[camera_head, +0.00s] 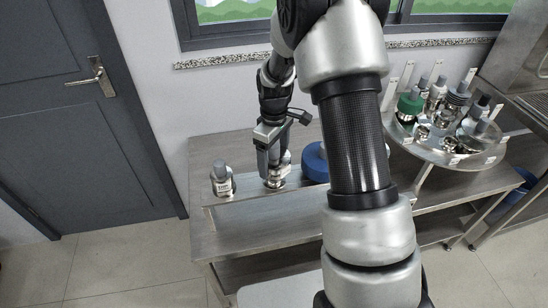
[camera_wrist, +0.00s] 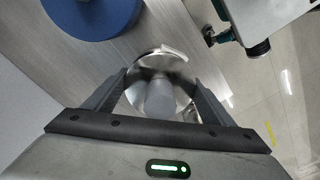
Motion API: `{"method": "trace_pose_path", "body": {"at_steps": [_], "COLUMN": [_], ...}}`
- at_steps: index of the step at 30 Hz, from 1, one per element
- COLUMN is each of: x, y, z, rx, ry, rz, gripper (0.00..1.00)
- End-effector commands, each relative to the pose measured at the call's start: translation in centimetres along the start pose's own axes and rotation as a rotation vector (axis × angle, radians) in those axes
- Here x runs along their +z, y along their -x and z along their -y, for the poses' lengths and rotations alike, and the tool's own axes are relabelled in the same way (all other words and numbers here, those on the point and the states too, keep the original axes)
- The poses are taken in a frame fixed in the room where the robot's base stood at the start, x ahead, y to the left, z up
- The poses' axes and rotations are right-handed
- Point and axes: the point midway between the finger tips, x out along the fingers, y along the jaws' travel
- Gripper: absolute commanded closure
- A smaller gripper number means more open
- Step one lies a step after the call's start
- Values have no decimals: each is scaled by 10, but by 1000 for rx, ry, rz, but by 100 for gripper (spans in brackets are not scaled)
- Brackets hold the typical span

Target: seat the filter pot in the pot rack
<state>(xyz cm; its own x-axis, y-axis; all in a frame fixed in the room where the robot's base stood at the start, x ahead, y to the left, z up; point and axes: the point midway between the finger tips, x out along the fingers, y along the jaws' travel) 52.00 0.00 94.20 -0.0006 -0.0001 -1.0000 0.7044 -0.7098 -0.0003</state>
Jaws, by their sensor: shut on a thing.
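My gripper (camera_head: 272,148) is low over the steel bench and shut on a steel pot with a grey knob (camera_head: 275,181). In the wrist view the two dark fingers (camera_wrist: 162,98) close on either side of the grey knob (camera_wrist: 160,99), with the pot's shiny round body (camera_wrist: 160,62) around it. Its label is not readable, so I cannot tell whether it is the filter pot. The pot looks upright, at or just above the bench. A second labelled pot with a grey knob (camera_head: 223,182) stands to its left. I cannot clearly make out the pot rack.
A blue round object (camera_head: 314,162) is close on the right, also in the wrist view (camera_wrist: 88,12). A round steel tray (camera_head: 428,152) at the right carries several knobbed pots and upright tags. My arm hides the bench middle. The bench front (camera_head: 255,238) is clear.

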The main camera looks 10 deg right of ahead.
Motion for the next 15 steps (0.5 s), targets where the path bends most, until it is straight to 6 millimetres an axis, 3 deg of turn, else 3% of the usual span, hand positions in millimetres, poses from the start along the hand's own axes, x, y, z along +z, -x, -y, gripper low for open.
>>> {"method": "trace_pose_path", "body": {"at_steps": [15], "x": [0], "y": [-8], "z": [0], "rx": [1], "ry": [-1], "rz": [-1], "gripper": [57]}}
